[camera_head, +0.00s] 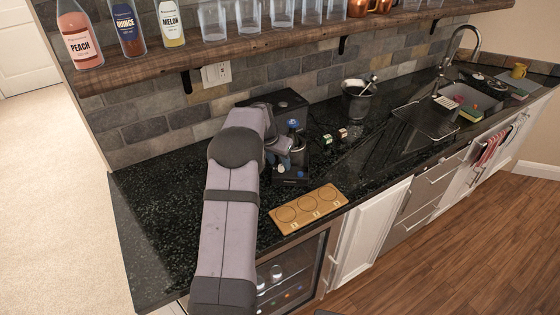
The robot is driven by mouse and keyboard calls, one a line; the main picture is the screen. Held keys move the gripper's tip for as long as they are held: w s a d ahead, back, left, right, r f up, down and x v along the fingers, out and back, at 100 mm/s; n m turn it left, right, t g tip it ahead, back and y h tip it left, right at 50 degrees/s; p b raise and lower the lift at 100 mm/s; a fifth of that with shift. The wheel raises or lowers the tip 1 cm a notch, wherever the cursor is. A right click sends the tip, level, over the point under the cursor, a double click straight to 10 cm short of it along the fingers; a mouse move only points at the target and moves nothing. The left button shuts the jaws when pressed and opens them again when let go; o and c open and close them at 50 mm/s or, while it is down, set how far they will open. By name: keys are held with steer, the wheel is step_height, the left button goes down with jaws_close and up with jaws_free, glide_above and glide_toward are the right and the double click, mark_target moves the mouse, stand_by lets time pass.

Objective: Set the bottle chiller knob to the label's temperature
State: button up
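A black boxy appliance (284,101), which looks like the bottle chiller, stands on the dark counter against the brick wall. My arm reaches over the counter from the front, and my gripper (292,155) is at the front of this appliance. The gripper and wrist cover much of its front, and I cannot make out the knob or its markings. Whether the fingers are open, shut or touching anything is too small to tell. A small blue spot (300,172) shows low beside the gripper. I can read no temperature on any label.
A wooden board with three round recesses (308,208) lies at the counter's front edge. Two small cubes (342,133) lie right of the gripper, before a dark bucket (358,101). Bottles, including peach (80,40), and glasses stand on the shelf (150,68) above. The left counter is clear.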

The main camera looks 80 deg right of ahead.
steer(key=shift+p+x, duration=0.35)
steer(key=shift+x, duration=0.8)
jaws_close()
steer(key=shift+f+m+b, duration=0.15)
steer(key=shift+m+b, duration=0.15)
steer(key=shift+b, duration=0.55)
steer(key=shift+r, duration=0.2)
jaws_free()
steer(key=shift+r, duration=0.1)
